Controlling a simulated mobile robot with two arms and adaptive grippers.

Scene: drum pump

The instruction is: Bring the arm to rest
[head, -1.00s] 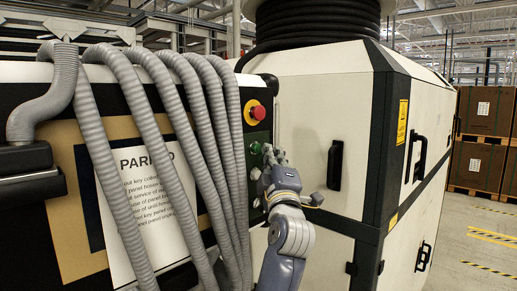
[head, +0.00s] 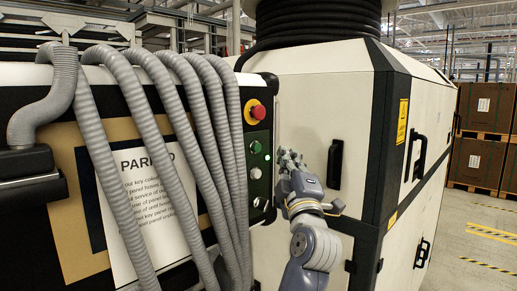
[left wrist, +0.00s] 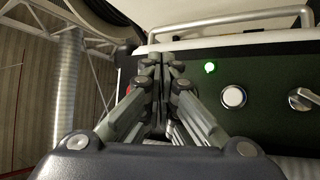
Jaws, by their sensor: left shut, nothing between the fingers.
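My left gripper (head: 289,156) is in the middle of the head view, in front of the white cabinet and just right of the button panel, apart from it. Its fingers are together and empty. In the left wrist view the closed fingers (left wrist: 158,66) point toward the panel's edge and cover part of it. A small green light (left wrist: 209,68) glows. My right gripper is not in view.
Grey corrugated hoses (head: 150,110) hang left of the panel, over a notice sheet (head: 150,215). The white cabinet (head: 310,110) with a black handle (head: 334,164) stands close behind my gripper. Open floor and stacked brown boxes (head: 480,150) are at the right.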

